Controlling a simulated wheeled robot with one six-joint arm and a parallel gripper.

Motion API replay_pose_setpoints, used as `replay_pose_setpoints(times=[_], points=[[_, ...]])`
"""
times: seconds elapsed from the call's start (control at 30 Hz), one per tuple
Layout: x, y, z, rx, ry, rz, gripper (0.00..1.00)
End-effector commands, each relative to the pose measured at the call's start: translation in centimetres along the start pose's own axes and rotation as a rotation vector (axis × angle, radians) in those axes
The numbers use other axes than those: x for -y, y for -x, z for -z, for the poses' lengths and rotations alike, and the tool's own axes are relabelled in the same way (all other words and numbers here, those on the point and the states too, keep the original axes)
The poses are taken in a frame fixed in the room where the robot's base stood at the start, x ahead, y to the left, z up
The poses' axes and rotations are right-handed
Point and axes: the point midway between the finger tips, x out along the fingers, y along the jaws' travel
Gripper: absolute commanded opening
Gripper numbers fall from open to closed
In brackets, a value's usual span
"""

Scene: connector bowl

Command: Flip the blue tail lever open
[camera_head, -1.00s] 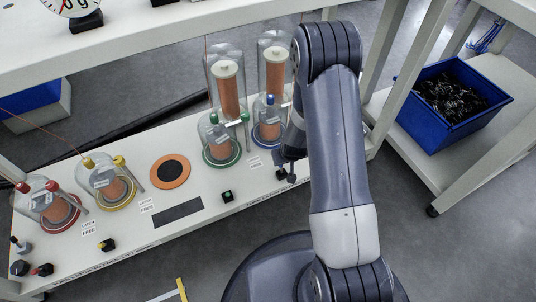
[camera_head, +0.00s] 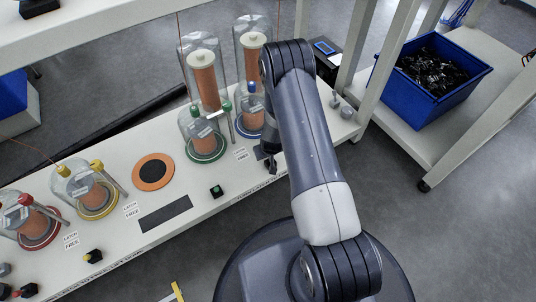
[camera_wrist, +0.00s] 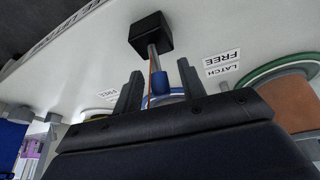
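The blue-ringed station (camera_head: 243,122), a clear jar with a blue cap, stands on the white bench, partly hidden by my arm in the head view. My gripper (camera_wrist: 158,82) is low at the front of this station; in the head view its dark end (camera_head: 270,164) shows just left of my arm. In the wrist view the two fingers are apart. A metal rod with a blue sleeve (camera_wrist: 160,83) appears between the fingers, and its far end overlaps a black block (camera_wrist: 151,33). I cannot tell whether either finger touches the rod.
The green-ringed station (camera_head: 206,150) stands close to the left, with a LATCH FREE label (camera_wrist: 222,64) between. Yellow (camera_head: 97,205) and red (camera_head: 38,236) stations are further left. A blue bin (camera_head: 420,110) of dark parts is at right on a shelf.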

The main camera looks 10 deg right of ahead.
Motion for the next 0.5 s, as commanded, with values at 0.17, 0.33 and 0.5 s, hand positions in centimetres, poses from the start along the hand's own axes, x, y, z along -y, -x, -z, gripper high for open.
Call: replay_pose_setpoints(times=[0.17,0.33,0.5], points=[[-0.02,-0.23,0.05,-0.001,0.0,0.0,0.39],[-0.02,-0.2,0.05,-0.001,0.0,0.0,0.35],[-0.01,-0.2,0.05,-0.001,0.0,0.0,0.22]])
